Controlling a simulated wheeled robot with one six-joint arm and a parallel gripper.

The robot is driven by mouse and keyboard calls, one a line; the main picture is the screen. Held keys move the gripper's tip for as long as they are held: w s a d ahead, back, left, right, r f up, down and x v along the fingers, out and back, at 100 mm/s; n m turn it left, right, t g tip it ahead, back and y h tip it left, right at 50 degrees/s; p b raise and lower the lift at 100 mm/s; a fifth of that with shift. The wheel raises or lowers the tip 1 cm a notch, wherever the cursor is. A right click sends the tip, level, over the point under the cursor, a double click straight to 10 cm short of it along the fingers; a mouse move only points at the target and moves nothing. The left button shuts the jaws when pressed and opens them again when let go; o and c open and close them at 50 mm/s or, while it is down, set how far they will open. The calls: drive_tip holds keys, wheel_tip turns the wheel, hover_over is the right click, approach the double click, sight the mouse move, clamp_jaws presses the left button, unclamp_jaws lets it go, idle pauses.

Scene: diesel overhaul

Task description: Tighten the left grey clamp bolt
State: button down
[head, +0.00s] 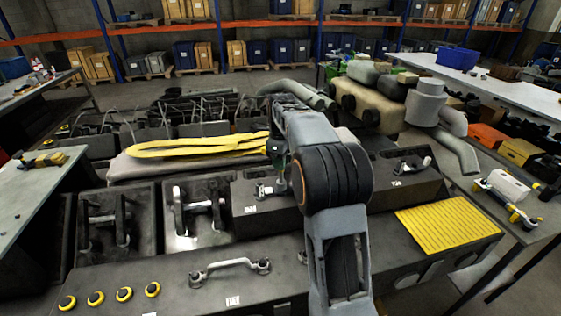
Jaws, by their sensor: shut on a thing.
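A small grey clamp (265,190) with a bolt sits at the left end of the dark raised block on the engine top. A similar grey clamp (410,166) sits at the block's right end. My gripper (279,168) points down just above and beside the left clamp, mostly hidden behind my own arm. It is shut on a dark greenish tool (276,152), of which only a small part shows. Whether the tool's lower end touches the clamp bolt cannot be told.
A yellow sling (200,146) lies behind the block. Open bays with rocker parts (195,210) lie to the left. A grey handle (230,265) and yellow rings (124,294) are in front. A yellow ribbed mat (446,226) lies right. Side tables (30,205) flank the engine.

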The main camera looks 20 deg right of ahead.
drive_tip(key=shift+r, duration=0.1)
drive_tip(key=shift+r, duration=1.7)
drive_tip(key=shift+r, duration=3)
drive_tip(key=shift+s+f, duration=0.1)
drive_tip(key=shift+s, duration=0.05)
drive_tip(key=s+a+b, duration=0.1)
drive_tip(key=s+b, duration=0.4)
drive_tip(key=s, duration=0.1)
drive_tip(key=shift+s+a, duration=0.2)
drive_tip(key=shift+s, duration=0.1)
